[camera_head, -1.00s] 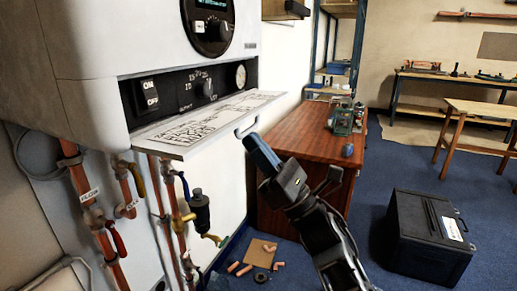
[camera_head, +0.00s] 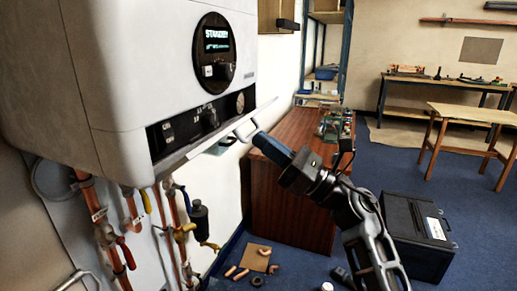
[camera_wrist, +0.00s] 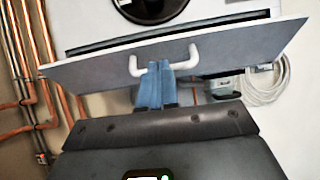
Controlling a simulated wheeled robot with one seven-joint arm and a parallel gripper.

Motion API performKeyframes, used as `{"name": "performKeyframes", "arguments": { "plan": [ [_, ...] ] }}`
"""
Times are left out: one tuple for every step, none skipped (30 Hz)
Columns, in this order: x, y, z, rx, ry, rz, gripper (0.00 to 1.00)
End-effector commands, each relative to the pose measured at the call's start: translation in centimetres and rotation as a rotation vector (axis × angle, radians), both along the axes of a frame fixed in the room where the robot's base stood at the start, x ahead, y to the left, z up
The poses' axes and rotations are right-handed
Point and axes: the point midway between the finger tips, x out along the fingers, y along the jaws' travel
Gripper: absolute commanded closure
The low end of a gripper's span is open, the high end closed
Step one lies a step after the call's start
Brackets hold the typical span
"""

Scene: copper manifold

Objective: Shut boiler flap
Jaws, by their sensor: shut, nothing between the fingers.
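The white boiler (camera_head: 110,70) hangs on the wall at the left in the head view. Its flap (camera_head: 206,143) is hinged below the dark control panel and stands partly raised, seen nearly edge-on. The panel's knobs and gauge still show above it. The flap's handle (camera_head: 241,131) sticks out from its outer face. My gripper (camera_head: 258,138) is shut and empty, its blue fingertips at the handle from outside. In the wrist view, the flap's grey outer face (camera_wrist: 90,76) spans the picture.
Copper pipes with valves (camera_head: 175,228) run below the boiler. A wooden cabinet (camera_head: 290,195) stands behind my gripper. A black case (camera_head: 415,228) and loose pipe pieces lie on the blue floor. Coiled white cable (camera_wrist: 268,88) hangs at the right in the wrist view.

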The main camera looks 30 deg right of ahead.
Motion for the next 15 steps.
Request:
{"name": "performKeyframes", "arguments": {
  "plan": [
    [0.1,-0.3,0.7,-0.001,-0.002,0.000,1.00],
    [0.1,-0.4,1.0,-0.001,-0.002,0.000,1.00],
    [0.1,-0.6,1.3,-0.001,-0.002,0.000,1.00],
    [0.2,-0.7,1.5,-0.001,-0.003,0.000,1.00],
    [0.2,-0.8,1.8,-0.001,-0.003,0.000,1.00],
    [0.2,-0.8,2.1,0.000,-0.003,0.001,1.00],
    [0.3,-0.8,2.4,0.000,-0.004,0.001,1.00],
    [0.4,-0.8,2.7,0.000,-0.004,0.001,1.00],
    [0.5,-0.8,3.0,-0.001,-0.004,0.002,1.00],
    [0.5,-0.7,3.3,-0.001,-0.004,0.002,1.00],
    [0.6,-0.6,3.6,-0.002,-0.005,0.001,1.00],
    [0.7,-0.5,4.0,-0.001,-0.004,0.002,1.00],
    [0.8,-0.5,4.2,-0.001,-0.004,0.002,1.00],
    [0.9,-0.4,4.5,-0.001,-0.005,0.000,1.00],
    [1.1,-0.3,4.9,-0.002,-0.005,0.001,1.00]
  ]
}}
